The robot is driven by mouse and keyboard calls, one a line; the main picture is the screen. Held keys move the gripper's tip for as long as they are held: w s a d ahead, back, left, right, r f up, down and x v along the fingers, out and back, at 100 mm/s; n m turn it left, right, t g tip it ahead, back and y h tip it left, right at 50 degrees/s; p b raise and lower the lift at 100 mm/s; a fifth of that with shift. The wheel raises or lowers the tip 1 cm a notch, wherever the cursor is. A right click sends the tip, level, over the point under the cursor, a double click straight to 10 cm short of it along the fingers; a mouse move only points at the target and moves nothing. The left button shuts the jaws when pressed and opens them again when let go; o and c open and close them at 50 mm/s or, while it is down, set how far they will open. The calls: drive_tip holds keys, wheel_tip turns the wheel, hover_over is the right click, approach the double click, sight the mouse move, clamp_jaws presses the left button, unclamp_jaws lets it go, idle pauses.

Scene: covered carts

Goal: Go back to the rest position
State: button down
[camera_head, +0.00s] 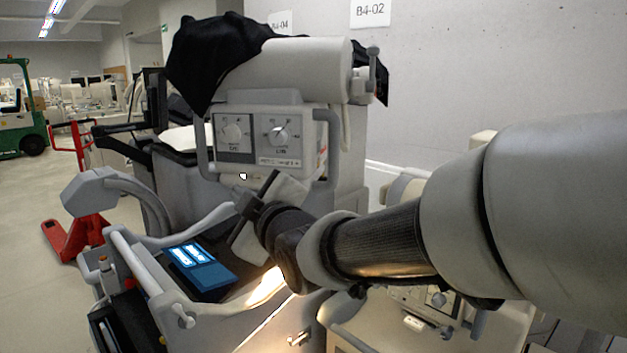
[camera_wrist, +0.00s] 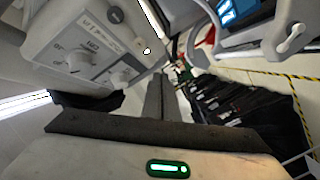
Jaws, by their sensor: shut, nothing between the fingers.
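My gripper (camera_head: 243,202) is in front of the grey cart with the dials, below its control panel, at the end of my arm reaching in from the right. In the wrist view my gripper's dark fingers (camera_wrist: 160,78) are together with nothing between them. The control panel (camera_head: 262,130) has two round dials and also shows at the upper left of the wrist view (camera_wrist: 82,58). A small white piece (camera_head: 243,176) shows just above the fingers in the head view. I cannot tell whether the fingers touch the cart.
A black cover (camera_head: 205,55) drapes over the cart's top. A blue lit screen (camera_head: 200,268) and a grey handle rail (camera_head: 138,262) are at the lower left. A red pallet jack (camera_head: 62,240) and green forklift (camera_head: 22,105) stand farther left. Open floor (camera_head: 30,190) lies there.

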idle(0.4)
drive_tip(key=s+d+f+m+g+h+p, duration=0.1)
drive_tip(key=s+d+m+h+p, duration=0.2)
drive_tip(key=d, duration=0.7)
drive_tip(key=s+d+m+g+h+p, duration=0.25)
drive_tip(key=d+m, duration=0.35)
drive_tip(key=d, duration=0.3)
drive_tip(key=s+d+f+m+g+h+p, duration=0.1)
drive_tip(key=s+d+f+m+g+h, duration=0.1)
drive_tip(key=s+d+m, duration=0.2)
drive_tip(key=s+d+f+m+g+h+p, duration=0.2)
drive_tip(key=s+d, duration=0.6)
drive_tip(key=s, duration=0.5)
drive_tip(key=shift+f+m+g, duration=0.2)
drive_tip(key=shift+m+g, duration=0.25)
drive_tip(key=shift+m, duration=0.45)
